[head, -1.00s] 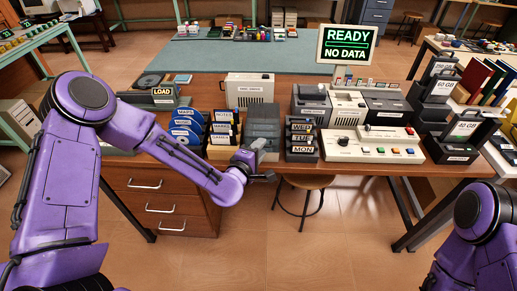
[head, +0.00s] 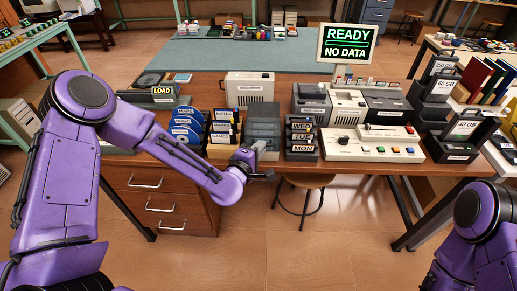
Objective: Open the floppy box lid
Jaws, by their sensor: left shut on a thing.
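The floppy box appears to be the dark grey closed box (head: 263,122) in the head view, near the middle of the wooden desk's front edge. Its lid looks down. My left gripper (head: 259,149) is at the box's front lower edge, low over the desk edge, and is shut on the front of the box. The fingertips are small and partly hidden, so the exact part gripped is unclear. My right arm shows at the lower right, but its gripper is out of view.
Disk holders (head: 222,128) stand directly left of the box, and a WED/TUE/MON rack (head: 301,138) stands to its right. A cream console (head: 372,142) and a READY sign (head: 347,45) are further right. A stool (head: 307,182) is below the desk edge.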

